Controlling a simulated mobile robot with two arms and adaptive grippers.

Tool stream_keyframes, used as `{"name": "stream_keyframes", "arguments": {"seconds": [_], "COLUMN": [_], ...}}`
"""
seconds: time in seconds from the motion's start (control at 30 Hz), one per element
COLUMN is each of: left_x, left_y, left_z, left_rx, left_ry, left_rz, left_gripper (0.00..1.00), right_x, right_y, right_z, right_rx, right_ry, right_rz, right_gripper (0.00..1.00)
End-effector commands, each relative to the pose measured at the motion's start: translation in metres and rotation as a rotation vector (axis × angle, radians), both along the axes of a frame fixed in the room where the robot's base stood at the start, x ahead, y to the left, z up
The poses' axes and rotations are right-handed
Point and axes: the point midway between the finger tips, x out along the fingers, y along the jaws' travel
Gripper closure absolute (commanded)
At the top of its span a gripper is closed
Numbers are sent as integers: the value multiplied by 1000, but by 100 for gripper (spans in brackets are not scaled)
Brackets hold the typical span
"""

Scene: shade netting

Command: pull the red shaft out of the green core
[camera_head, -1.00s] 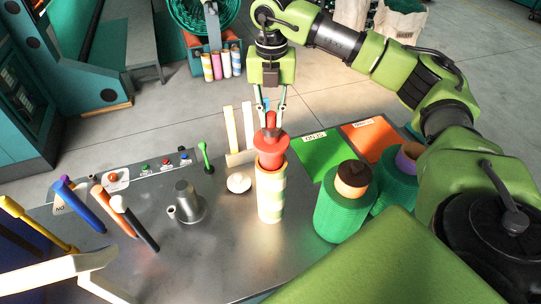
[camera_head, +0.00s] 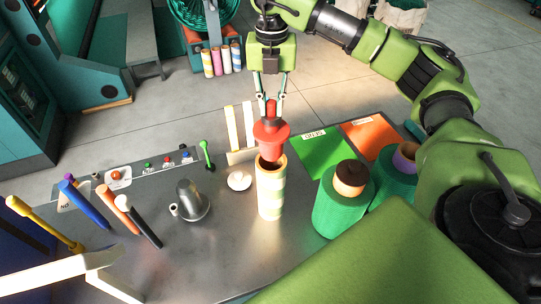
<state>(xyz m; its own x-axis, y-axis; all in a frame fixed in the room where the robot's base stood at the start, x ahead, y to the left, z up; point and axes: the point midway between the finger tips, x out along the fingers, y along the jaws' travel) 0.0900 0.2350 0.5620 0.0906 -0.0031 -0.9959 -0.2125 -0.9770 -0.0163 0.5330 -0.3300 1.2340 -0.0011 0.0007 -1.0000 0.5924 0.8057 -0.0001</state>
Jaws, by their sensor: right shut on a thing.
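My right gripper (camera_head: 271,104) is shut on the top stub of the red shaft (camera_head: 270,138) and holds it upright above the core. The core (camera_head: 270,196) is a standing tube with pale cream and green bands. The shaft's wide red collar is clear above the core's rim. Its narrower lower end is at the core's dark mouth; I cannot tell whether the tip is still slightly inside.
A green roll (camera_head: 342,206) stands right of the core, near the green mat (camera_head: 322,152) and orange mat (camera_head: 369,138). Coloured rods (camera_head: 134,220) lean farther left.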

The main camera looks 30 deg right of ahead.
Motion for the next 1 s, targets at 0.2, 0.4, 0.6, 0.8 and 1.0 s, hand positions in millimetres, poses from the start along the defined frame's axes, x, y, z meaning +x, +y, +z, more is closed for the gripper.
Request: {"name": "stream_keyframes", "arguments": {"seconds": [0.2,0.4,0.6,0.8,1.0], "left_x": [0,0,0,0,0], "left_y": [0,0,0,0,0], "left_z": [0,0,3,11,12], "left_rx": [0,0,0,0,0], "left_ry": [0,0,0,0,0], "left_rz": [0,0,0,0,-1], "left_gripper": [60,60,60,60,60], "right_x": [1,1,1,1,1], "right_y": [0,0,0,0,1], "right_z": [2,2,6,19,31], "right_rx": [1,1,1,2,2], "right_ry": [-3,-3,-5,-5,-5], "right_rz": [0,0,0,0,0], "right_gripper": [100,100,100,100,100]}}
